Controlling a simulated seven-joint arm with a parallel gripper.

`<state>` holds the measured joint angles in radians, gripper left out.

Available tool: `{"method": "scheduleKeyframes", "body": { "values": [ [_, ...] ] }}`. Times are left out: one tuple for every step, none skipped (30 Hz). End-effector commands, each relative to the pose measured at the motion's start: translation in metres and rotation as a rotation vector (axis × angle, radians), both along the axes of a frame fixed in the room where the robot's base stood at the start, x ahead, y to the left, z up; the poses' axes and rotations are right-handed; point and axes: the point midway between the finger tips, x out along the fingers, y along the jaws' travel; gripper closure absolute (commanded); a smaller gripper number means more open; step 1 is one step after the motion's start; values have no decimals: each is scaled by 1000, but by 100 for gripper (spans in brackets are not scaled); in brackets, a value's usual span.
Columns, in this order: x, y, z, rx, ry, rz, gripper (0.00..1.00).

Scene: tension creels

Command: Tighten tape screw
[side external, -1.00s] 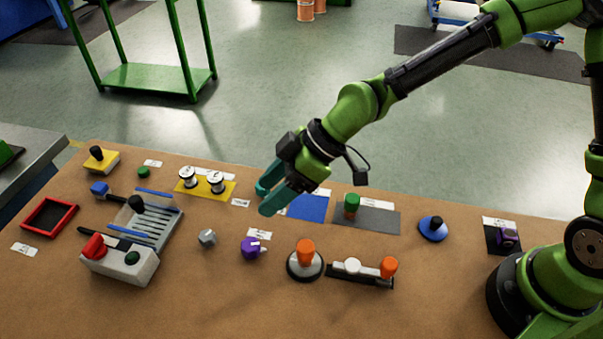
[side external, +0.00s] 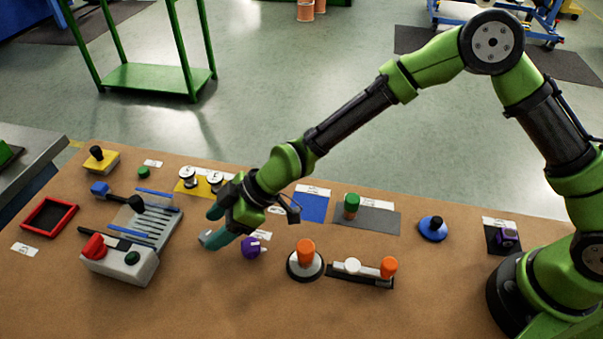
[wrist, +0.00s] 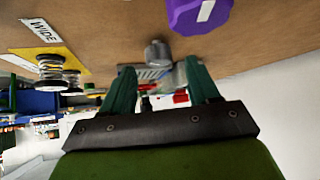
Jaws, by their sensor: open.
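No label for the tape screw is readable, so I cannot tell which part it is. A grey faceted piece (wrist: 158,52) stands on the brown table, just beyond and between my fingertips in the wrist view. In the side view this grey piece (side external: 205,236) is partly hidden by a finger. My gripper (side external: 212,229) is open, its teal fingers spread and pointing down-left beside the piece. The wrist view also shows my gripper (wrist: 160,85) with nothing between the fingers. A purple knob (side external: 250,247) with a white mark sits close on the right.
Orange-topped knobs (side external: 306,252) stand right of the purple knob. A grey box (side external: 120,262) with a red knob and a slotted rack (side external: 150,225) stand left. White spools on a yellow plate (side external: 187,180) are behind my gripper. The table's front is clear.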

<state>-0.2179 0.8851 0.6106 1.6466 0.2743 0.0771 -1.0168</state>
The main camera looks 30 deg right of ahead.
Motion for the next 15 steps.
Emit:
{"method": "scheduleKeyframes", "body": {
  "values": [
    [2,6,-6,0,1,1,40],
    [3,8,-8,1,2,1,40],
    [4,10,-11,1,1,0,40],
    [5,12,-13,1,1,0,40],
    [5,14,-14,1,1,0,40],
    [6,15,-16,0,1,-1,40],
    [7,15,-17,0,1,-1,40],
    [7,16,-17,0,1,-1,40],
    [7,16,-18,0,0,-1,40],
    [7,17,-18,0,0,-1,40],
    [7,17,-18,0,0,-1,40],
    [7,17,-18,0,0,-1,40],
    [7,17,-18,0,0,-1,40],
    [7,17,-18,0,0,-1,40],
    [7,17,-18,0,0,-1,40]
  ]
}}
